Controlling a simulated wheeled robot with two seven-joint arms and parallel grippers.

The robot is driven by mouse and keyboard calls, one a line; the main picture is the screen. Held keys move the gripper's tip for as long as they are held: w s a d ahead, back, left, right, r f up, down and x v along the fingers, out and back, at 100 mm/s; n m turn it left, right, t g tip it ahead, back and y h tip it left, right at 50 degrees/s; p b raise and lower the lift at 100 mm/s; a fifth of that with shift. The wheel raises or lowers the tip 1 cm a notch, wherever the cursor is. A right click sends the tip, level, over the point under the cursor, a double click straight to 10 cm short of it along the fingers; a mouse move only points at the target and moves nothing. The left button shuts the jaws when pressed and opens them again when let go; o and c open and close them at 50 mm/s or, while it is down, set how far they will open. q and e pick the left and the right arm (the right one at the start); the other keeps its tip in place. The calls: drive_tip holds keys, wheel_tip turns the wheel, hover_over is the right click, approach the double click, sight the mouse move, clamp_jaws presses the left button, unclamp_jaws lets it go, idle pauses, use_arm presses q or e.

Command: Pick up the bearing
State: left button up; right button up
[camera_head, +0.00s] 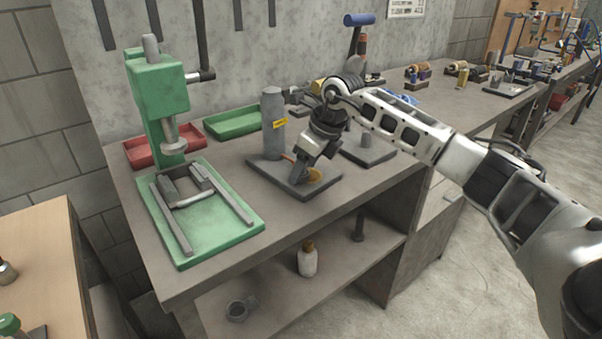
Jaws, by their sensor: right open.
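A small golden round part (315,175), which looks like the bearing, lies on a dark square plate (262,164) on the grey workbench. My right gripper (297,178) reaches down over this plate from the right with its jaws open. Its fingers are just left of the golden part and partly cover it. I cannot tell whether they touch it. My left gripper is not in view.
A grey cylinder (272,122) with a yellow label stands on the plate behind my gripper. A green press (160,100) stands to the left. Red (140,153) and green (232,122) trays lie at the back. The bench's front strip is clear.

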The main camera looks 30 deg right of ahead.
drive_tip(key=shift+w+f, duration=0.1)
drive_tip(key=shift+f, duration=0.2)
drive_tip(key=c, duration=1.1)
drive_tip(key=shift+c, duration=0.3)
drive_tip(key=shift+r, duration=0.2)
